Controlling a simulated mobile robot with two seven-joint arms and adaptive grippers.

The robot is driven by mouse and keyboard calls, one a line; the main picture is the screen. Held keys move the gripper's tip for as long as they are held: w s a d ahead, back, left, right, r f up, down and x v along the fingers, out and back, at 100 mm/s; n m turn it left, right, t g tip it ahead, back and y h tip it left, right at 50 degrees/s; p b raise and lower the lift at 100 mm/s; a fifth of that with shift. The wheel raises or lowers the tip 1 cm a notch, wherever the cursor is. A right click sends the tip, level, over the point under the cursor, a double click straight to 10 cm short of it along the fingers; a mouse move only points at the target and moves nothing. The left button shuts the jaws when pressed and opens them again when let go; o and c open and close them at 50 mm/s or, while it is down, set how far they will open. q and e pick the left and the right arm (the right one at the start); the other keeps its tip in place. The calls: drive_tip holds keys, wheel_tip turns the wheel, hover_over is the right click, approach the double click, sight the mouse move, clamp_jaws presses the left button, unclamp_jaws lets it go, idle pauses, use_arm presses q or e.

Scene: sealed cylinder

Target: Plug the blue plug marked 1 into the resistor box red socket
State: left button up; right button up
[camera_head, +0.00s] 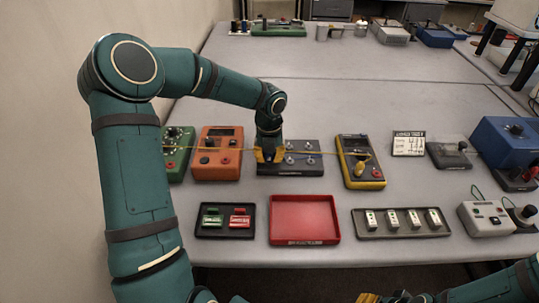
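My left gripper (269,155) reaches down over the left part of a dark box with several silver knobs (312,168). Its fingertips look close together, but their gap and anything between them cannot be made out. I cannot pick out the blue plug marked 1. A thin yellow cable (325,153) runs across behind or past the gripper to a yellow meter (352,150). A green box with dials (174,160), partly behind my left arm, has a red spot low on its face; I cannot read which box is the resistor box. My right gripper (372,298) is cut off at the bottom edge.
An orange box (217,170) stands left of the gripper. A blue device (505,140) stands right. The table's middle is clear.

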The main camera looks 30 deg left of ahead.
use_arm(q)
drive_tip(key=shift+r, duration=0.1)
clamp_jaws()
use_arm(e)
drive_tip(key=shift+r, duration=0.1)
use_arm(q)
drive_tip(key=shift+r+p, duration=2.85)
drive_tip(key=shift+r, duration=0.1)
use_arm(e)
wheel_tip(320, 180, up, 6)
drive_tip(key=shift+f, duration=0.2)
